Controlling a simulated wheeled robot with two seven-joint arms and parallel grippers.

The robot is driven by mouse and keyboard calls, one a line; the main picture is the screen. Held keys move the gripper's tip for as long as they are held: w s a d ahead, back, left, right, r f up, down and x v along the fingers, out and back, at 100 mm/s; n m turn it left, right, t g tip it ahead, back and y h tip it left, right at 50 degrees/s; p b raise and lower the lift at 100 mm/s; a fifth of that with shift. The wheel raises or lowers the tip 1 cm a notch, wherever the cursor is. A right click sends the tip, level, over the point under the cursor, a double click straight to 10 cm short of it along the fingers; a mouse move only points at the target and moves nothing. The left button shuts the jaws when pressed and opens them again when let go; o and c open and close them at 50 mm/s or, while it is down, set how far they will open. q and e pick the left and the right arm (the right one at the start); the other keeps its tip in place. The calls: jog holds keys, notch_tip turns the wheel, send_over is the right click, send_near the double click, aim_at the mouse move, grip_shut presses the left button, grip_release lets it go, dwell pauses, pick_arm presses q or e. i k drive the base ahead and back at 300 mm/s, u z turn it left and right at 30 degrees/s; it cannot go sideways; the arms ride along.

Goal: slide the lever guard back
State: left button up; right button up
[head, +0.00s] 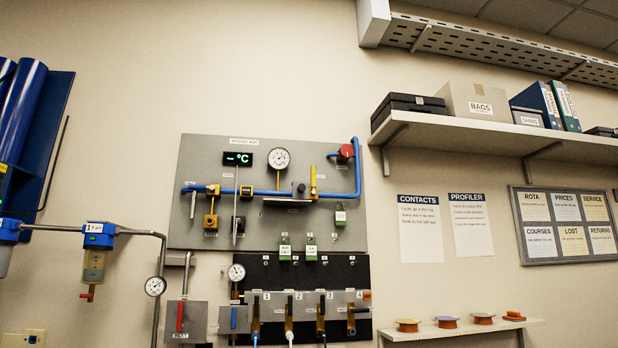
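Neither of my grippers is in view. A grey wall board (230,150) carries a blue pipe with several valves and levers. Below it a black panel (333,273) has a row of numbered stations with grey plates and upright levers, some with yellow-brown bodies. A blue lever (233,317) stands on a grey plate at this row's left end. Left of it a red lever (180,317) stands upright on a separate grey plate (196,314). No part is marked clearly enough for me to tell which is the lever guard.
A filter unit (95,262) and pipe with a gauge (155,286) stand at the left. A high shelf (450,124) holds boxes and binders. A low shelf (455,331) holds several orange spools. Notices and a board (568,262) hang at the right.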

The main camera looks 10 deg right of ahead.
aim_at(300, 189)
jog(key=u, duration=1.25)
jog(key=i, duration=1.2)
jog(key=z, duration=0.8)
jog(key=i, duration=0.8)
jog(key=z, duration=0.6)
